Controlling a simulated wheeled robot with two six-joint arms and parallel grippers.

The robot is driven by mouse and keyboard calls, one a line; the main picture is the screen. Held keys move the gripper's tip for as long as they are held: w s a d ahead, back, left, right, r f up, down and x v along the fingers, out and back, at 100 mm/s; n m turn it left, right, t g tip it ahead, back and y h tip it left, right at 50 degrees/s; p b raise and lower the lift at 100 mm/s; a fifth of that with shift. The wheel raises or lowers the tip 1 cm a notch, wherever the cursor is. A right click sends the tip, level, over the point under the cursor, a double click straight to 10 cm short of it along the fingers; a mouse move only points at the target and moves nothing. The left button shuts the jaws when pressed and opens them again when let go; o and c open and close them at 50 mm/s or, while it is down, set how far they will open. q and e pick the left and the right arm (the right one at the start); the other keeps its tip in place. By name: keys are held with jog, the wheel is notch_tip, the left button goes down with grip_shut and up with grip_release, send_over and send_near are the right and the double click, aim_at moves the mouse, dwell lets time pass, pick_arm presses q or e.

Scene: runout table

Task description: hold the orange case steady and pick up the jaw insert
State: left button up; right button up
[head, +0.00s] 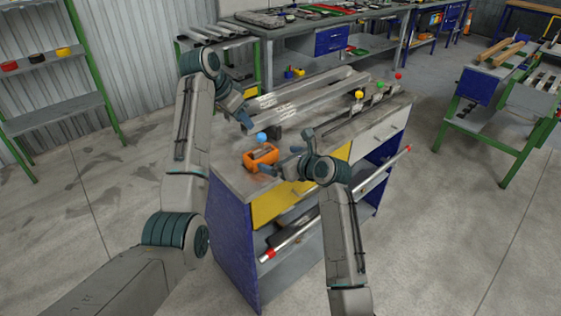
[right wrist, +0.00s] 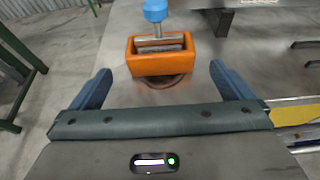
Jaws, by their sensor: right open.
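The orange case (head: 262,157) sits on the near left corner of the grey table top. In the right wrist view the open-topped case (right wrist: 163,65) holds a grey metal jaw insert (right wrist: 160,45) with a stem and a blue knob (right wrist: 155,11) on top. The blue knob (head: 262,137) also shows above the case in the head view. My right gripper (right wrist: 160,72) is open and empty, its fingers spread on either side of the case's near side. My left gripper (head: 245,112) is above the table, behind and left of the case; its fingertips are unclear.
Long grey metal bars (head: 315,95) lie along the back of the table (head: 228,172). A yellow drawer (head: 285,202) is below the table top. The table's left edge is close to the case.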

aim_at(261, 156)
jog(key=x, duration=0.5)
jog(key=f+x, duration=0.1)
jog(key=x, duration=0.5)
jog(key=shift+s+d+f, duration=0.1)
jog(key=shift+s+d, duration=0.1)
jog(key=c, duration=0.7)
